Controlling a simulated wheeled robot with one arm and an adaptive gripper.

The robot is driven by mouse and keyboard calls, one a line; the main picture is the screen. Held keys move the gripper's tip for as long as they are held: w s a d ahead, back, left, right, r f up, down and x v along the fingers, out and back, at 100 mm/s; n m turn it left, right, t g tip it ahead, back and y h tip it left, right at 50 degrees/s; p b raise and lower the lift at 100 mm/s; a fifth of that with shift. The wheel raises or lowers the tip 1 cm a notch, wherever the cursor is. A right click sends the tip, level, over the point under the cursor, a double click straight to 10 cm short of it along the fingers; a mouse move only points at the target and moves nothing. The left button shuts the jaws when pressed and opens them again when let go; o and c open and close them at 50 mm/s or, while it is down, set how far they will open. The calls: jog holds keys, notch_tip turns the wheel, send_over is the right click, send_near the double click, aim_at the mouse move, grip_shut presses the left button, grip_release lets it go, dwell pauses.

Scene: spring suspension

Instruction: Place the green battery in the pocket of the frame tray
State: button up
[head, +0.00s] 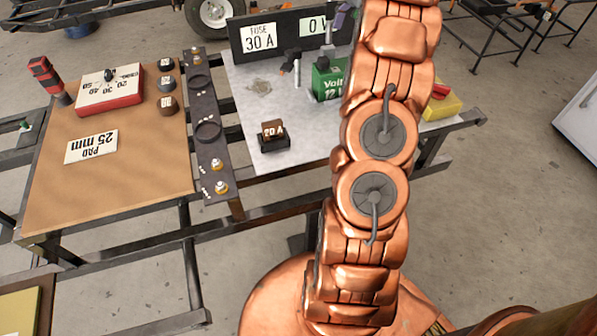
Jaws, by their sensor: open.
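The green battery (325,82), marked "Volt" and "12", stands upright on the grey metal tray surface (235,80) at the upper middle. My copper arm passes in front of its right side and hides part of it. A grey and purple part shows just above it, and I cannot tell what that belongs to. No pocket can be clearly made out on the tray; part of the surface is behind my arm. My gripper cannot be made out, as the arm runs up out of the top edge of the head view.
A dark fuse block marked "20 A" (273,137) sits at the tray's front. A black sign panel (283,38) stands behind. A yellow box (440,107) is right of my arm. A brown board (130,175) with a red-edged scale block (110,92) lies left.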

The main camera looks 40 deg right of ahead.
jog(key=s+a+n+g, duration=0.15)
jog(key=a+n, duration=0.25)
jog(key=a, duration=0.5)
jog(key=s+a+n, duration=0.3)
jog(key=a, duration=0.6)
jog(key=s+a+n+g, duration=0.15)
jog(key=a+n, duration=0.25)
jog(key=a, duration=0.5)
jog(key=s+a+f+n+h, duration=0.1)
jog(key=s+a+f+n, duration=0.1)
jog(key=s, duration=0.5)
jog(key=s+a+f+n+h, duration=0.1)
jog(key=s+a+f+n, duration=0.2)
jog(key=s, duration=0.5)
jog(key=s+a+f+n+h, duration=0.1)
jog(key=s+a+f+n, duration=0.2)
jog(key=s+a+n, duration=0.2)
jog(key=shift+s+a+f+g, duration=0.25)
jog(key=shift+s+a, duration=0.25)
jog(key=shift+s, duration=0.75)
notch_tip(320, 180, up, 23)
jog(key=s+p, duration=0.1)
jog(key=p, duration=2)
jog(key=shift+f, duration=0.15)
